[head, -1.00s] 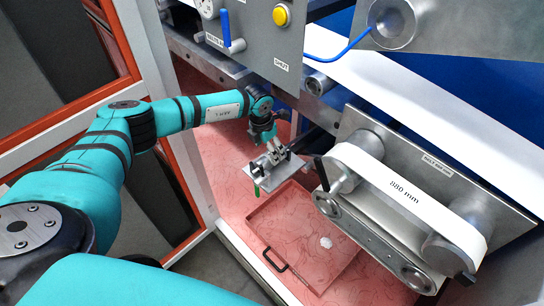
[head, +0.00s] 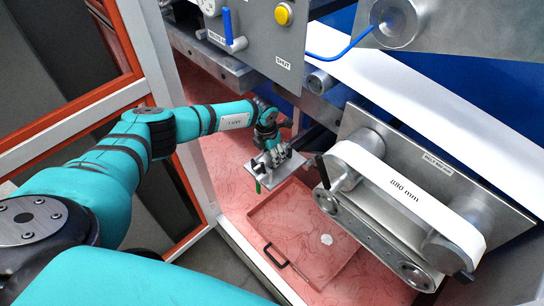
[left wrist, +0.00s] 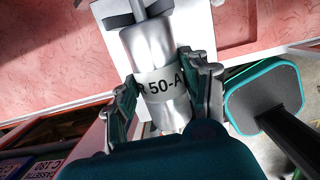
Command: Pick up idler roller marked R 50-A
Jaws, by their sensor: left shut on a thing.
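The idler roller (left wrist: 148,52) is a silver cylinder with a white band reading R 50-A in the left wrist view. My left gripper (left wrist: 162,92) is shut on it, one finger on each side of the band. The roller's far end, with a thinner shaft, lies over a pale plate (left wrist: 115,37). The roller is mostly hidden there by the gripper. I cannot tell whether the roller touches the plate. My right gripper is out of view.
To the right stands a belt unit (head: 400,192) marked 880 mm. A grey panel (head: 262,40) with a yellow button is above. A white frame post (head: 165,85) stands left.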

